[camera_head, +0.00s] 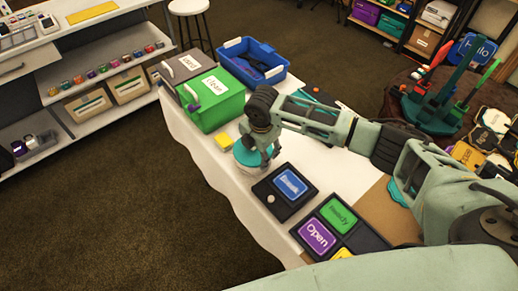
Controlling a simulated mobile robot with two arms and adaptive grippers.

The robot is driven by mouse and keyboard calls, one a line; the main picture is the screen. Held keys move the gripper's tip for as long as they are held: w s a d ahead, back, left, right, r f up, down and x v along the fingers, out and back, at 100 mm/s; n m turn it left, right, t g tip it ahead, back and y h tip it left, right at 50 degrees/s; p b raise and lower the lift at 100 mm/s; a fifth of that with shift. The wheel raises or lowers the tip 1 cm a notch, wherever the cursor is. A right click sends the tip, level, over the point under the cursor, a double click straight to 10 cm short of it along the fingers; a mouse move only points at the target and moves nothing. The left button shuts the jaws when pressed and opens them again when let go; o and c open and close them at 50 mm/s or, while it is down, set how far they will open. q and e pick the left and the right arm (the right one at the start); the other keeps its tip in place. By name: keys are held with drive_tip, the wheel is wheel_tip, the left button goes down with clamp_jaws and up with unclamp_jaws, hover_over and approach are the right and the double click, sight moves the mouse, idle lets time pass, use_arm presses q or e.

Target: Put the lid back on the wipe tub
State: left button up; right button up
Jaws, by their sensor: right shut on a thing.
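My right gripper (264,160) reaches down from the right over the white table. It is shut on a teal, round lid (243,155), at the top of a pale, round tub (243,166). The gripper covers much of the lid, and I cannot tell whether the lid is fully seated on the tub or just above it. My left gripper is not in view.
Green and grey bins labelled "Clean" (213,107) and "Used" (182,70) and a blue tray (252,63) stand behind. A dark "Break" panel (285,190) and an "Open" panel (317,236) lie in front.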

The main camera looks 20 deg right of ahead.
drive_tip(key=shift+p, duration=0.4)
idle(0.3)
drive_tip(key=o, duration=1.3)
drive_tip(key=shift+o, duration=0.2)
drive_tip(key=o, duration=0.5)
drive_tip(key=shift+c, duration=0.2)
drive_tip(key=shift+r+p, duration=3.5)
drive_tip(key=shift+p, duration=0.3)
